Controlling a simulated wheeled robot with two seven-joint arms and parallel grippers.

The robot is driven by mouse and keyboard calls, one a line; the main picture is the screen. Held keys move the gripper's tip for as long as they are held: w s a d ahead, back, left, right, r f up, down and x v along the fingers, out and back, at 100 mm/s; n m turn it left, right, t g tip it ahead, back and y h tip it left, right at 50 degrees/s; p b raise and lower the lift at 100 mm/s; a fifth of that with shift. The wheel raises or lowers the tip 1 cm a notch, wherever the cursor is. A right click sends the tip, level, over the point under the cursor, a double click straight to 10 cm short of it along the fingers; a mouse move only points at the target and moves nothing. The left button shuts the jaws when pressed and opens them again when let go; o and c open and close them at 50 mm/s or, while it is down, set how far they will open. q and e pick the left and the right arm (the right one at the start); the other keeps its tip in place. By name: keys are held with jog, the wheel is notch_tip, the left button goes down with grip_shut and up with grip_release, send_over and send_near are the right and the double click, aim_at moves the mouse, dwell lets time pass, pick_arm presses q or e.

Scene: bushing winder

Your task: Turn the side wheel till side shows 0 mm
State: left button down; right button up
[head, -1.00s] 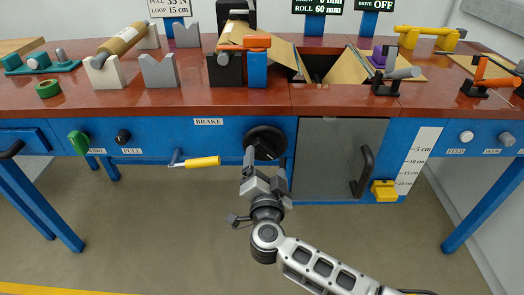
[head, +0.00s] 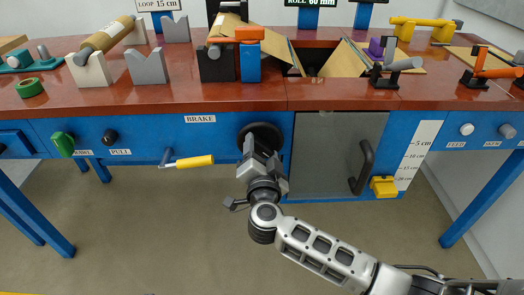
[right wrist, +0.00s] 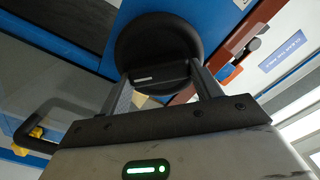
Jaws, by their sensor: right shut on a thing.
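The black round wheel (head: 272,132) sits on the blue front of the bench, right of the BRAKE label. It also shows in the right wrist view (right wrist: 150,32), a dark disc with a bar across its face. My right gripper (head: 255,150) is at the wheel's front, and its fingers (right wrist: 163,78) are shut on the wheel's bar. The gripper hides part of the wheel's lower face. The readout board (head: 311,3) is cut by the top edge; only "ROLL 60 mm" can be read, and the line above is out of view. My left gripper is not in view.
A yellow-handled crank (head: 192,162) sticks out left of the wheel. A grey door (head: 325,150) with a black handle (head: 362,168) is just right of it. A yellow block (head: 383,187) sits by the cm scale. Floor space below is open.

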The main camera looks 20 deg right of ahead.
jog(key=shift+m+p, duration=0.5)
jog(key=shift+m, duration=0.5)
jog(key=shift+f+m, duration=0.1)
jog(key=shift+m, duration=1)
pick_arm(q)
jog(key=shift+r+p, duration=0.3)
jog(key=shift+p, duration=0.05)
pick_arm(e)
jog(key=shift+f+m, duration=0.15)
jog(key=shift+m, duration=1.65)
jog(key=o, duration=1)
